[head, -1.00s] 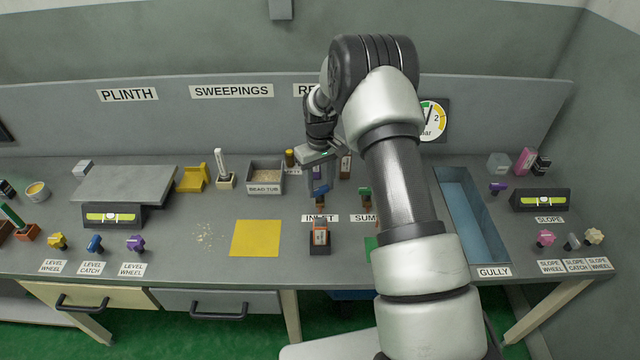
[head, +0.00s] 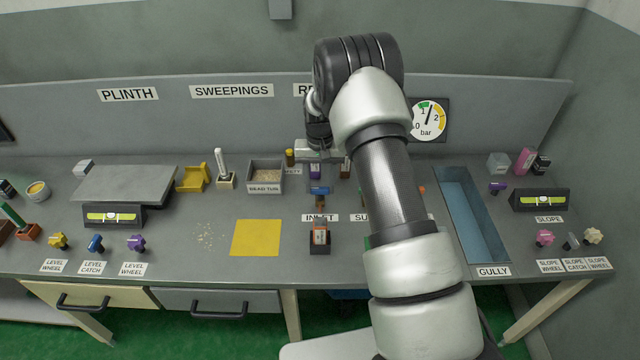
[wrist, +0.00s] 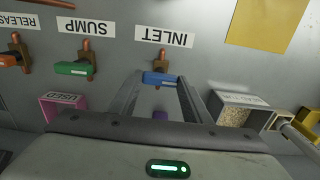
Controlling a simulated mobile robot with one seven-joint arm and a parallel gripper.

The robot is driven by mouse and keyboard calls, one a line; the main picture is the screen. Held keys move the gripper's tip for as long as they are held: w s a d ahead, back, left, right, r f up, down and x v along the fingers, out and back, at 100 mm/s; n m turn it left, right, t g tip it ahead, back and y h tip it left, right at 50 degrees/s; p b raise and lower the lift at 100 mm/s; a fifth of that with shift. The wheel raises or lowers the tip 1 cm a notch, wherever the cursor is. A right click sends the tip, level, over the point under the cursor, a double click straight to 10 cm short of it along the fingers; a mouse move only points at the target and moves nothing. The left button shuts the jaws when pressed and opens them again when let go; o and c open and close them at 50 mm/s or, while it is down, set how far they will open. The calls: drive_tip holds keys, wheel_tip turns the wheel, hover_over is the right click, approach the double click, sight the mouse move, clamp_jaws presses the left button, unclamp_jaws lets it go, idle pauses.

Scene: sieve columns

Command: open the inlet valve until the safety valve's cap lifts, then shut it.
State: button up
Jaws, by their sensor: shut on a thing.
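The inlet valve (head: 320,190) has a blue lever on a copper pipe, behind the INLET label. In the wrist view the blue lever (wrist: 160,78) lies crosswise to its pipe. My gripper (wrist: 161,84) is shut on it, one finger at each end; in the head view my gripper (head: 319,181) reaches it from behind and above. A gold-topped valve (head: 290,157) stands left of my gripper, by a partly hidden label ending in "TY". Its cap is too small to tell whether it is lifted.
The green sump lever (wrist: 75,68) and orange release lever (wrist: 10,60) are close beside the inlet. A bead tub (head: 265,177) stands left of my gripper. My arm hides part of the bench.

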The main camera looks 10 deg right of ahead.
sight(320, 188)
idle(0.3)
drive_tip(key=o, duration=1)
drive_tip(key=shift+o, duration=0.2)
wheel_tip(320, 188, up, 18)
drive_tip(key=p, duration=0.3)
drive_tip(key=shift+f, duration=0.25)
